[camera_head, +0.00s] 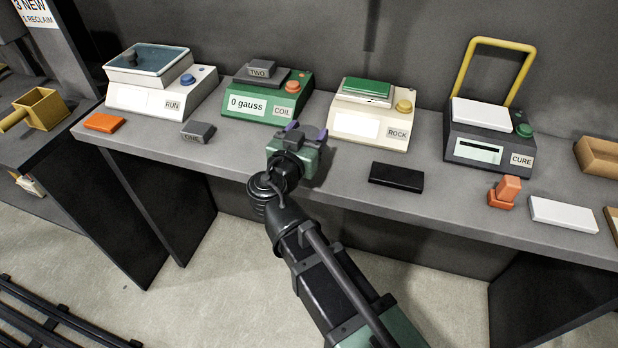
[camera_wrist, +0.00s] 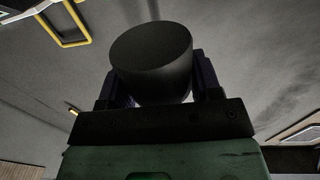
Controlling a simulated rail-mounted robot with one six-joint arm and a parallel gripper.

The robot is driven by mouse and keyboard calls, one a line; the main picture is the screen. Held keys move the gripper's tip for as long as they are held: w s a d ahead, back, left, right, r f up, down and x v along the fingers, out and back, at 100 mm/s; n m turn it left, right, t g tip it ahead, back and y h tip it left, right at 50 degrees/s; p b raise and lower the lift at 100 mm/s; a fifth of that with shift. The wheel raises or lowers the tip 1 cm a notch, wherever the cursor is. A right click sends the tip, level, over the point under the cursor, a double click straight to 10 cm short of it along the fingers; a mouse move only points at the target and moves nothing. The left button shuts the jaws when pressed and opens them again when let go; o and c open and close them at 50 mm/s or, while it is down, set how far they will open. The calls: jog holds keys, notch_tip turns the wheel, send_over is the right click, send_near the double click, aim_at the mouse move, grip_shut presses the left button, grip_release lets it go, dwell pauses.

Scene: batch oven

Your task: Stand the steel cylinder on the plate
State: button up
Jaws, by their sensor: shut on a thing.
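My gripper (camera_head: 307,131) is shut on a dark grey cylinder (camera_wrist: 152,62), held between its two purple fingers. In the wrist view the cylinder's round end face shows and its sides are gripped. In the head view the gripper is above the bench's front, between the COIL and ROCK machines, and shows the cylinder only as a small dark shape. Possible plates are the dark slab (camera_head: 272,82) on the COIL machine under a block marked TWO, the green-topped slab (camera_head: 366,87) on the ROCK machine, and the white slab (camera_head: 482,114) on the CURE machine. I cannot tell which is meant.
The grey bench (camera_head: 340,190) also bears a block marked ONE (camera_head: 198,131), an orange slab (camera_head: 104,122), a black block (camera_head: 396,177), orange blocks (camera_head: 505,190) and a white slab (camera_head: 563,213). The RUN machine (camera_head: 150,95) is at left. A yellow hoop (camera_head: 497,44) rises over CURE.

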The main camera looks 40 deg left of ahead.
jog(key=shift+f+b, duration=2.4)
jog(key=shift+f, duration=0.8)
jog(key=o, duration=1.5)
jog(key=shift+r, duration=0.1)
jog(key=shift+r+p, duration=0.25)
jog(key=shift+p, duration=0.1)
jog(key=v, duration=1.2)
jog(key=shift+o, duration=0.4)
jog(key=shift+f, duration=0.15)
